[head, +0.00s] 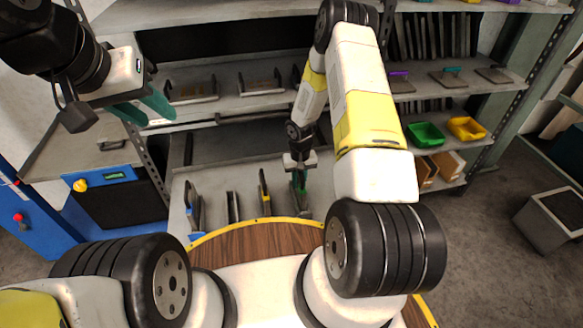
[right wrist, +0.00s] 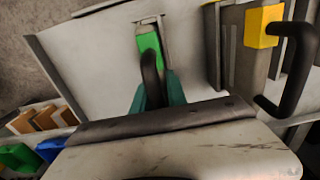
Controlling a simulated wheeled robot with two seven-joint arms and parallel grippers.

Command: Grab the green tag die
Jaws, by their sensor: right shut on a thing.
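The green tag die (right wrist: 149,42) has a bright green tag and a black loop handle. In the right wrist view, my right gripper (right wrist: 158,92) has its teal fingers on either side of that handle, shut on it. In the head view, my right gripper (head: 300,178) is at the row of upright dies on the low shelf, at its right end. The die is mostly hidden there by the gripper. My left gripper (head: 146,108) is open and empty at the upper left, its teal fingers apart.
A yellow tag die (right wrist: 263,25) with a black handle stands close beside the green one; it also shows in the head view (head: 264,192). A blue-tagged die (head: 191,200) stands further left. Green (head: 425,134) and yellow (head: 466,128) bins sit on the right shelf.

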